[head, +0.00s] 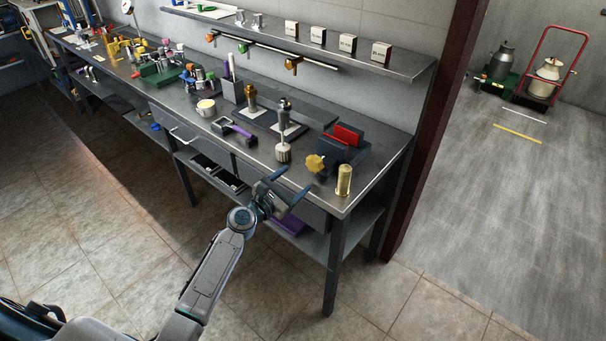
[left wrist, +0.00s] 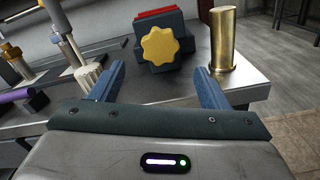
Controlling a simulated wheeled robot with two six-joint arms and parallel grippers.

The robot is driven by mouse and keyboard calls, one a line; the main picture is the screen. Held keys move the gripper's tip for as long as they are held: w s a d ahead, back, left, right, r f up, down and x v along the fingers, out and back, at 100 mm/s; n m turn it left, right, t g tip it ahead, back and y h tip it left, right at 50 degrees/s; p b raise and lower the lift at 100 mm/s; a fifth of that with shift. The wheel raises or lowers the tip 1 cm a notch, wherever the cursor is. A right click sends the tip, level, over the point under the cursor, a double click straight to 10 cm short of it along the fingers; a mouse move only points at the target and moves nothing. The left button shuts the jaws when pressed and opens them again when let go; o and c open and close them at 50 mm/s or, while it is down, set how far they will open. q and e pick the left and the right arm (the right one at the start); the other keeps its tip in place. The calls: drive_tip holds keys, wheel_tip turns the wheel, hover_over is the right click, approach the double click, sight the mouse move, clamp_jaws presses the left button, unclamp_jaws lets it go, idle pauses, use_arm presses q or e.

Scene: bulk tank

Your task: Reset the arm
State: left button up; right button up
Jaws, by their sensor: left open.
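My left gripper (head: 291,184) is open and empty at the front edge of the workbench (head: 180,105), near its right end. In the left wrist view my left gripper (left wrist: 155,85) shows its two blue fingers spread wide, with nothing between them. Beyond the fingers stands a dark vise-like block with red jaws (head: 347,135) and a yellow star knob (head: 315,163); the knob also shows in the left wrist view (left wrist: 160,45). A brass cylinder (head: 344,180) stands upright to the right of the knob. My right gripper is in neither view.
A grey-white fitting (head: 283,150), a purple-handled tool (head: 236,130) and a cup (head: 206,107) are on the bench. A wall shelf (head: 350,62) holds small white boxes. The tiled floor in front is clear. A red cart (head: 541,92) stands far right.

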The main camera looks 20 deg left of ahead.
use_arm(q)
drive_tip(key=shift+s+a, duration=0.25)
drive_tip(key=shift+s, duration=0.4)
drive_tip(key=shift+f, duration=0.1)
drive_tip(key=s+a+f+m+g+y, duration=0.15)
drive_tip(key=s+f+m+g, duration=0.35)
drive_tip(key=f, duration=0.7)
drive_tip(key=s+a+f+m+y, duration=0.1)
drive_tip(key=s+f+m+y, duration=0.15)
drive_tip(key=s+f, duration=0.8)
drive_tip(key=s+a+f+m+g+y, duration=0.1)
drive_tip(key=s+a+f+m+g, duration=0.25)
drive_tip(key=f, duration=1.15)
drive_tip(key=s+f+m+g, duration=0.2)
drive_tip(key=s+f+m, duration=0.4)
drive_tip(key=s, duration=0.7)
drive_tip(key=s+d+f+m+g+y, duration=0.1)
drive_tip(key=s+f+m+g, duration=0.2)
drive_tip(key=s, duration=1)
drive_tip(key=s+f+m+g+y, duration=0.1)
drive_tip(key=s+f+m+g, duration=0.1)
drive_tip(key=s+f+m, duration=0.6)
drive_tip(key=s+f, duration=0.1)
drive_tip(key=s, duration=0.4)
drive_tip(key=shift+s+d+m, duration=0.25)
drive_tip(key=shift+s+m, duration=0.1)
drive_tip(key=shift+m, duration=0.05)
